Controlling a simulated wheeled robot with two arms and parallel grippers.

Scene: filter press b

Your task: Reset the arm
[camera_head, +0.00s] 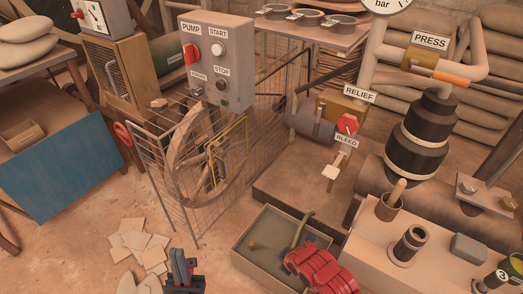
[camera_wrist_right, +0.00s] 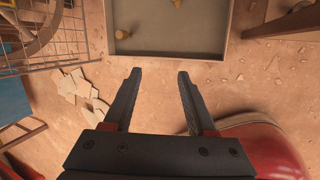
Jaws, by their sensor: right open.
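My left gripper (camera_head: 183,262) shows at the bottom edge of the head view, low and left of centre. Its dark fingers point up, close together, beside pale sheets on the floor. The angle does not show whether they are open or shut. My right gripper (camera_wrist_right: 156,78) fills the lower middle of the right wrist view. Its two dark fingers are spread wide with nothing between them, over bare floor. A shallow tray (camera_wrist_right: 170,57) lies beyond its fingertips, apart from them.
The tray's rim (camera_head: 262,213) shows in the head view, with a red segmented thing (camera_head: 320,266) at its right. A wire cage (camera_head: 165,185) stands behind around a wheel. A control box (camera_head: 215,60) is above. Pale sheets (camera_head: 140,245) lie on open floor at left.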

